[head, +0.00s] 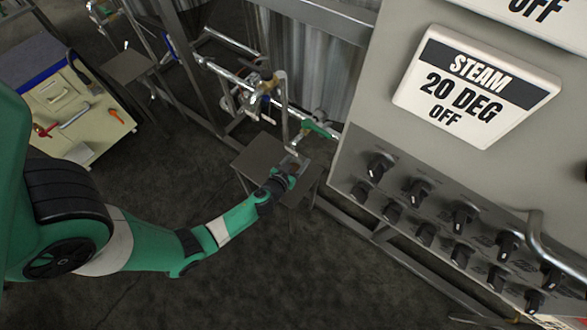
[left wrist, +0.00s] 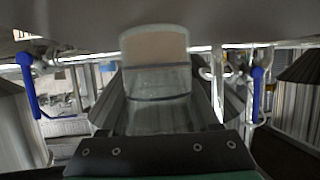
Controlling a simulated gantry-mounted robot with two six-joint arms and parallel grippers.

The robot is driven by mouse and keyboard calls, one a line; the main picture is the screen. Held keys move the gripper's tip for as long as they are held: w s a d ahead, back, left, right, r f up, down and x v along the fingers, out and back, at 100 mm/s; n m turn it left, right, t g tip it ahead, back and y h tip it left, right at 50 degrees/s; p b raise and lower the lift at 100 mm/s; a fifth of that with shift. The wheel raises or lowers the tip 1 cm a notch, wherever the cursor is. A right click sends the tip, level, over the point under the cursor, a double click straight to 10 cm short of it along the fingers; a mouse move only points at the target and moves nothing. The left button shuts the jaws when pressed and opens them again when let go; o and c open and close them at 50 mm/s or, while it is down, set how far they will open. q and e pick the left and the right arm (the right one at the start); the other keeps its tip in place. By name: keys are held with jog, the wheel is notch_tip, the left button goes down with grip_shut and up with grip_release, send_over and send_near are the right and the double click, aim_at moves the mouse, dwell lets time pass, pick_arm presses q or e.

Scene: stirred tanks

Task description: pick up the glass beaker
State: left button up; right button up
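A clear, glass-like object, apparently the glass beaker (left wrist: 157,85), stands out in the middle of the left wrist view, just beyond the dark front plate of my left gripper. In the head view a small pale shape lies at the tip of my left gripper (head: 293,162), over a dark stand; it is too small to identify surely. My left arm reaches in from the left, stretched out to this stand. The fingers are not clearly distinguishable, so I cannot tell whether they touch the glass. My right gripper is not in view.
The dark stand (head: 258,153) is beside metal pipes and valves (head: 262,88). A large grey control panel with several black knobs (head: 463,215) and a steam sign (head: 468,88) fills the right. A tool-covered table (head: 92,123) is at the left. Floor between is open.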

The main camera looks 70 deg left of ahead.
pick_arm(q)
grip_shut()
jog(key=shift+r, duration=0.1)
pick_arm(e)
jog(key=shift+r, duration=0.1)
